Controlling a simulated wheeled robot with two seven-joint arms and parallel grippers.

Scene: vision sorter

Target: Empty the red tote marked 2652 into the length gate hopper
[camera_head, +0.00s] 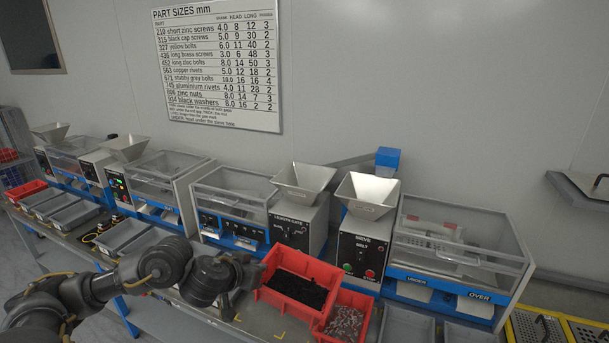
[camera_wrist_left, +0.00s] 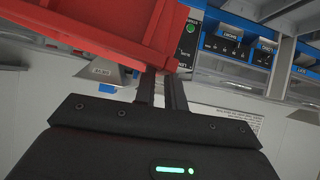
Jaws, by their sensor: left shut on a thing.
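A red tote (camera_head: 268,295) full of small black parts is at the front centre in the head view. My left gripper (camera_head: 256,272) is at its left side, shut on its wall. The red tote (camera_wrist_left: 110,28) also fills the upper left of the left wrist view, with the fingers (camera_wrist_left: 163,80) at its edge. I cannot read a number on it, nor tell whether it is clear of the bench. The length gate hopper (camera_head: 304,178) is an empty-looking grey funnel on the length gate machine (camera_head: 298,225), behind the tote. My right gripper is out of view.
A second red tote (camera_head: 368,306) with small metallic parts stands close by on the right. The sieve hopper (camera_head: 368,190) is right of the length gate hopper. Clear-covered machines (camera_head: 462,240) flank them. Grey bins (camera_head: 408,322) line the bench front. A sizes chart (camera_head: 222,65) hangs behind.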

